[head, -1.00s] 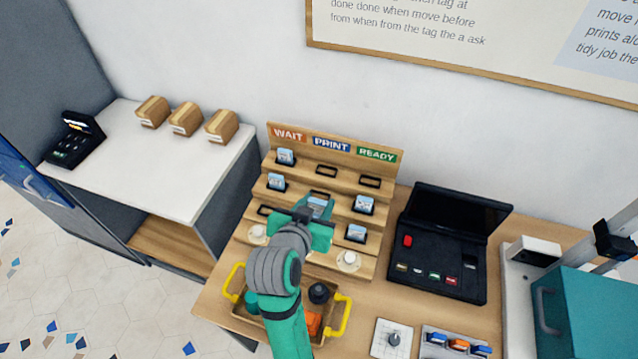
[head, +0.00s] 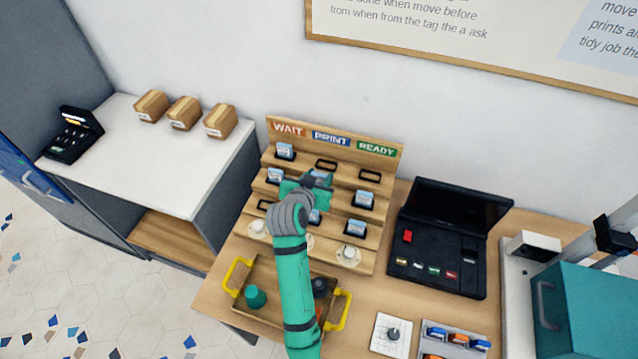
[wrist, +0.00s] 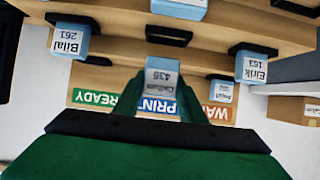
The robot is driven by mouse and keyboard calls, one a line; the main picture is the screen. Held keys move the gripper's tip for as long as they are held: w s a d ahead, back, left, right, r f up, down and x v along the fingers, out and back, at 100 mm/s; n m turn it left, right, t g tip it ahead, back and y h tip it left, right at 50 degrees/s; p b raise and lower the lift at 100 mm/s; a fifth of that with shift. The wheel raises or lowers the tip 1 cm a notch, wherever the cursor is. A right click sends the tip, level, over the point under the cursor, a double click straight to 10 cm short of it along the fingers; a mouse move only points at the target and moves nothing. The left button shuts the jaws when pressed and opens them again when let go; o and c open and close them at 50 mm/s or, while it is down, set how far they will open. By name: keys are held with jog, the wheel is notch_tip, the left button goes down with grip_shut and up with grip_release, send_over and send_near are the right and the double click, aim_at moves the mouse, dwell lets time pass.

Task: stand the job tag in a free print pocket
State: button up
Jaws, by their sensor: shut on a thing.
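My gripper (head: 308,190) is shut on the job tag (head: 321,176), a light blue block with a white label. The wrist view shows the tag (wrist: 163,76), reading "Callum 435", upside down between the fingers (wrist: 157,100). It is held in front of the stepped wooden rack (head: 290,132), in line with the PRINT column (head: 330,140). The top PRINT pocket (head: 326,165) is empty. The middle PRINT pocket (wrist: 168,36) shows empty in the wrist view. The lowest PRINT pocket holds a blue tag (head: 315,217). Whether the held tag touches the rack cannot be told.
Other tags stand in the WAIT column (head: 284,151) and READY column (head: 362,199). A yellow-handled tray (head: 236,275) lies in front, under my arm. An open black case (head: 440,240) stands right of the rack.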

jog(key=shift+w+f, duration=0.15)
jog(key=shift+f, duration=0.05)
jog(key=shift+w+f, duration=0.15)
jog(key=shift+f, duration=1.5)
jog(key=shift+f, duration=0.15)
jog(key=o, duration=1)
jog(key=shift+o, duration=0.2)
jog(key=shift+s+a+r, duration=0.1)
jog(key=shift+s+r, duration=0.1)
jog(key=shift+r, duration=0.05)
jog(key=v, duration=1.1)
jog(key=shift+s, duration=0.3)
